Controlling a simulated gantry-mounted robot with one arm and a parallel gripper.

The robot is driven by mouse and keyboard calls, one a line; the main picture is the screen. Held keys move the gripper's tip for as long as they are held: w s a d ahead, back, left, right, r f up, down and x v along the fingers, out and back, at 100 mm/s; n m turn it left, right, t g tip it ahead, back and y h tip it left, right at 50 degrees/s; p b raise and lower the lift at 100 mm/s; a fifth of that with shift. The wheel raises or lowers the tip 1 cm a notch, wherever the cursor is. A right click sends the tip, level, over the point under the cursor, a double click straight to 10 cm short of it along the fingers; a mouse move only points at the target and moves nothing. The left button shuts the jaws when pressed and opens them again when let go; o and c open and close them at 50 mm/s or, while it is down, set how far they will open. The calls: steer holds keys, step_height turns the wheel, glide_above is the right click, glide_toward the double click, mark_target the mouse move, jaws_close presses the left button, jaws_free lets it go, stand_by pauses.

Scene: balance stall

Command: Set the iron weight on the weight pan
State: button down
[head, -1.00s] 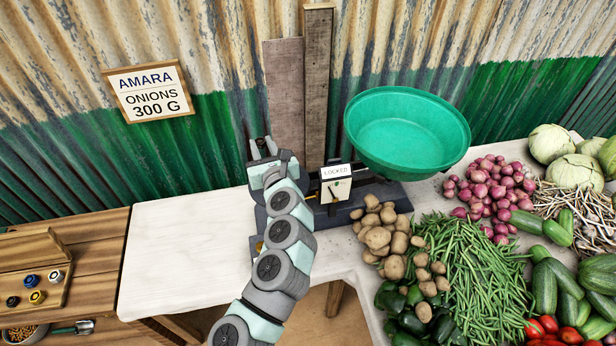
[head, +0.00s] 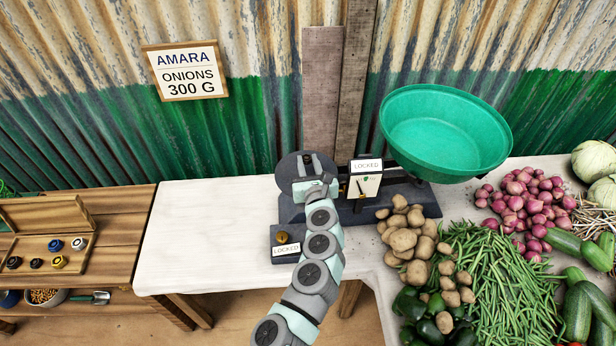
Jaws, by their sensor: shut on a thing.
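My gripper (head: 309,166) is over the dark round weight pan (head: 287,172) at the left end of the balance. It is shut on a small dark piece, the iron weight (head: 308,157), which shows only in part between the fingers. I cannot tell whether the weight touches the pan. The balance (head: 365,183) has a dark base and a white dial face with a card reading LOCKED. A green bowl (head: 445,130) sits on its right side and looks empty.
A brass-knobbed box marked LOCKED (head: 286,250) stands before the balance. Potatoes (head: 405,240) and red onions (head: 520,205) lie to the right. The white tabletop (head: 205,235) is clear at left. A wooden case (head: 30,255) holds several weights. A sign (head: 185,71) reads ONIONS 300 G.

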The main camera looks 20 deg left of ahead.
mark_target(308, 174)
step_height(308, 174, down, 5)
steer(key=shift+r+b, duration=0.15)
steer(key=shift+b, duration=0.65)
steer(key=shift+r, duration=0.1)
steer(key=c, duration=1.1)
jaws_free()
steer(key=shift+c, duration=0.2)
